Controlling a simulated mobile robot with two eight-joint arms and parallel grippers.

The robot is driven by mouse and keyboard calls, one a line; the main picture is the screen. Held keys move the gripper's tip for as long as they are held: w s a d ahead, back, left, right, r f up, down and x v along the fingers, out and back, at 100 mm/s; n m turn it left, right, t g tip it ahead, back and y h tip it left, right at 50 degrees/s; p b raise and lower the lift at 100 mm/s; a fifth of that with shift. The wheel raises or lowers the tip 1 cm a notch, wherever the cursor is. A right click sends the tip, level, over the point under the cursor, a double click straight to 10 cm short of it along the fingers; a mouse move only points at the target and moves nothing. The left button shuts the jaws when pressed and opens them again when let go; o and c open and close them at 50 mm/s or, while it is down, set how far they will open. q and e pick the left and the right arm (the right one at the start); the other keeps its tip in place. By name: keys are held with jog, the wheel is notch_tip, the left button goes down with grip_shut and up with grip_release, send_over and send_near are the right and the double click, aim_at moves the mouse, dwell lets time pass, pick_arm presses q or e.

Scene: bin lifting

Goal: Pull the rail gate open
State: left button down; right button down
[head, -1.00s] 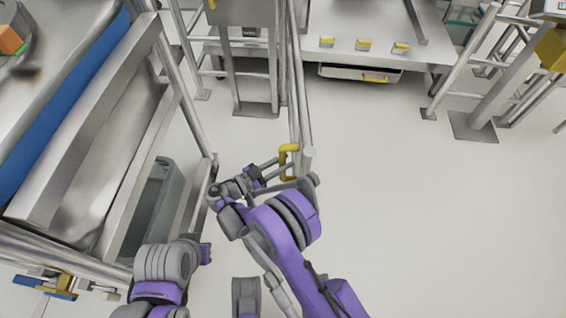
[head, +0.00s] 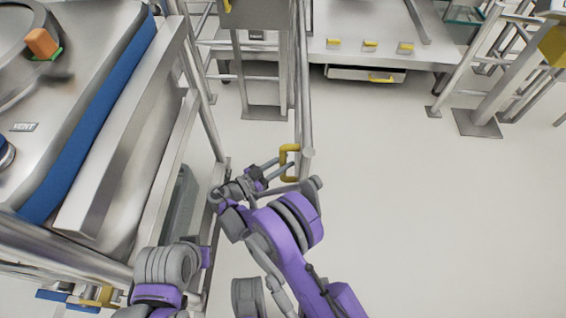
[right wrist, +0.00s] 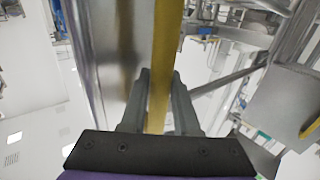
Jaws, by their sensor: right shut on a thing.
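The rail gate (head: 305,95) is a set of metal bars running from the top middle of the head view toward me. A yellow handle (head: 284,161) sits at its near end. My right gripper (head: 281,167) is at this handle, with its jaws shut on it. In the right wrist view the yellow handle bar (right wrist: 166,60) passes between the two grey fingers (right wrist: 158,105), beside a shiny metal post (right wrist: 105,50). My left arm shows at the lower left of the head view, but its gripper is not visible.
A steel machine with a blue edge strip (head: 95,115) and railings fills the left. A grey bin (head: 180,210) stands low beneath it. A bench with a drawer (head: 365,75) is at the back. Metal posts (head: 478,115) stand at upper right. The floor right of the gate is clear.

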pick_arm(q)
jog(key=shift+a, duration=0.15)
pick_arm(e)
jog(key=shift+w+a, duration=0.1)
jog(key=shift+a, duration=0.05)
jog(key=c, duration=0.7)
grip_release()
jog(key=shift+o, duration=0.2)
